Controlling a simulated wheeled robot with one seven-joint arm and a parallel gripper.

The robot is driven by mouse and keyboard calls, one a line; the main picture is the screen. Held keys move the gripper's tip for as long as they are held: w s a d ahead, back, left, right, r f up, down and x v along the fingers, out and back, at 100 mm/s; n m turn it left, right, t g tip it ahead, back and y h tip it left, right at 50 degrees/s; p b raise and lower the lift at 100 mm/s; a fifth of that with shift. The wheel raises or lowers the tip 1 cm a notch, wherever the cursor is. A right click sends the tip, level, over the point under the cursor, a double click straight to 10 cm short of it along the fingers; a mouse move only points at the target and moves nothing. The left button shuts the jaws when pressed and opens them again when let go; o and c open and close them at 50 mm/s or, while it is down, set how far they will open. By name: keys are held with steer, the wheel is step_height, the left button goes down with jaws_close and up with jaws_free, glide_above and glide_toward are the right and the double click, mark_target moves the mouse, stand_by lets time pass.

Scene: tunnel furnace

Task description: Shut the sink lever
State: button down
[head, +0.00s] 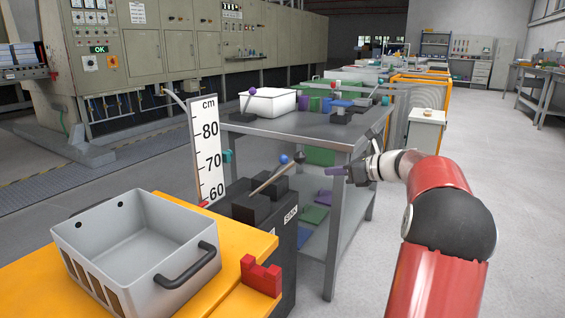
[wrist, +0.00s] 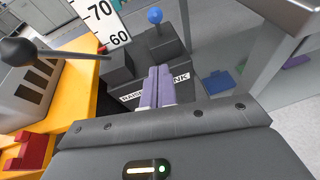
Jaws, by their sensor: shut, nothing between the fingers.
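A dark control box (head: 291,240) with two levers stands at the table's end; its wrist-view face reads "RAISE" and "SINK". The blue-knobbed lever (head: 283,159) is on the block above the "SINK" side, so it appears to be the sink lever; its blue ball (wrist: 154,16) stands up in the wrist view. The black-knobbed lever (head: 272,178) leans far over towards my gripper; its ball (wrist: 18,50) is close at the wrist view's left. My gripper (head: 329,170), with purple finger pads, is shut and empty, right of the levers and apart from them in the head view.
A yellow bench (head: 248,249) with a grey bin (head: 140,235) and a red block (head: 262,275) is at front left. A centimetre scale (head: 207,150) stands behind the box. A grey metal table (head: 310,128) is close beyond. Open floor lies to the right.

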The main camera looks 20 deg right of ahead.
steer(key=shift+w, duration=0.15)
steer(key=b, duration=0.1)
glide_toward(277, 167)
step_height(277, 167, down, 2)
steer(key=s+d, duration=0.1)
steer(key=w, duration=0.1)
steer(key=w+a+r, duration=0.1)
steer(key=w, duration=0.1)
steer(key=shift+w+a+r, duration=0.2)
steer(key=shift+w+a, duration=0.1)
steer(key=shift+a, duration=0.1)
